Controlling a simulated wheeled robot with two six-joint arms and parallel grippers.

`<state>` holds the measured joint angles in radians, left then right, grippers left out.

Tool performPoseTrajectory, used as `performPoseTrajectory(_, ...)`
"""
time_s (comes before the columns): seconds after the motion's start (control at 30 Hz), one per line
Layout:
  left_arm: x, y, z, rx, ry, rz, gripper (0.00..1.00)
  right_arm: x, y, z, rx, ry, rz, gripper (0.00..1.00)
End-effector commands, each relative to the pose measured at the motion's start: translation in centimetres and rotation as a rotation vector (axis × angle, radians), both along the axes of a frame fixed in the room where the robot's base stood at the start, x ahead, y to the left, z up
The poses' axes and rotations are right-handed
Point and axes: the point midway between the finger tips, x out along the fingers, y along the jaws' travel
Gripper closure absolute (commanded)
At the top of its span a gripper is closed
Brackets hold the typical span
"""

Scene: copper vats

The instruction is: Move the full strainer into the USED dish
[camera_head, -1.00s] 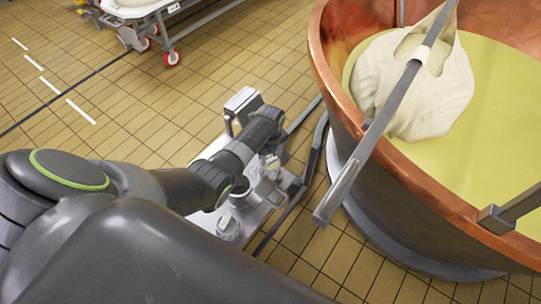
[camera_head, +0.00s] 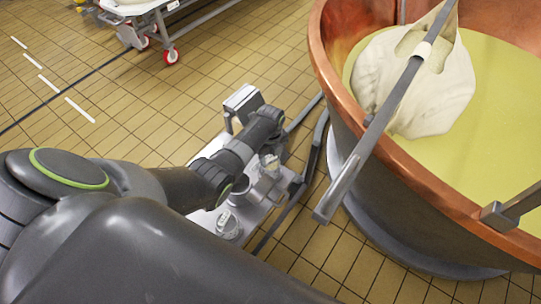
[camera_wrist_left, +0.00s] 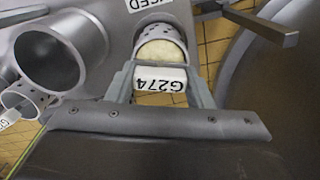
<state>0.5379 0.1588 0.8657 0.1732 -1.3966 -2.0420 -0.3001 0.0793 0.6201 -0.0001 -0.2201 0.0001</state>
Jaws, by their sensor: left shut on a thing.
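The strainer (camera_wrist_left: 161,48) is a perforated metal cup with pale yellowish-white contents, seen in the left wrist view. Its white tag (camera_wrist_left: 160,79) reads G274, upside down. My left gripper (camera_wrist_left: 163,68) is shut on it, one finger on each side of the tag. In the head view my left arm reaches down to a metal stand (camera_head: 204,218) beside the vat, and the wrist hides much of the grip. A partly cut-off label (camera_wrist_left: 137,4) ending in "ED" lies above the strainer; I cannot read the whole word. My right gripper is not in view.
A wide metal cylinder (camera_wrist_left: 62,30) and another perforated strainer (camera_wrist_left: 22,98) are at the left in the wrist view. A copper vat (camera_head: 345,98) with a curd mass hung from a bar (camera_head: 372,135) stands right. Open tiled floor lies left; a wheeled cart (camera_head: 145,12) is behind.

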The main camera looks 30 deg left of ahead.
Motion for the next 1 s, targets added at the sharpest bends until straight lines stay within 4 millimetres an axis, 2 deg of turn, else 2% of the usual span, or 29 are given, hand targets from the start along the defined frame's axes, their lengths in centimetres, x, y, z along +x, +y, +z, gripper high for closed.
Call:
performPoseTrajectory(0.87,0.05,-0.03,-0.91,0.0,-0.001,-0.001,0.8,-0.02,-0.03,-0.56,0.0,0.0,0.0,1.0)
performPoseTrajectory(0.9,0.05,-0.03,-0.91,0.0,-0.001,-0.001,0.48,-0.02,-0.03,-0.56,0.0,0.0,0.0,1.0)
performPoseTrajectory(1.0,0.04,-0.02,-0.91,0.0,-0.001,0.0,0.35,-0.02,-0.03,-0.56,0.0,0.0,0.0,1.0)
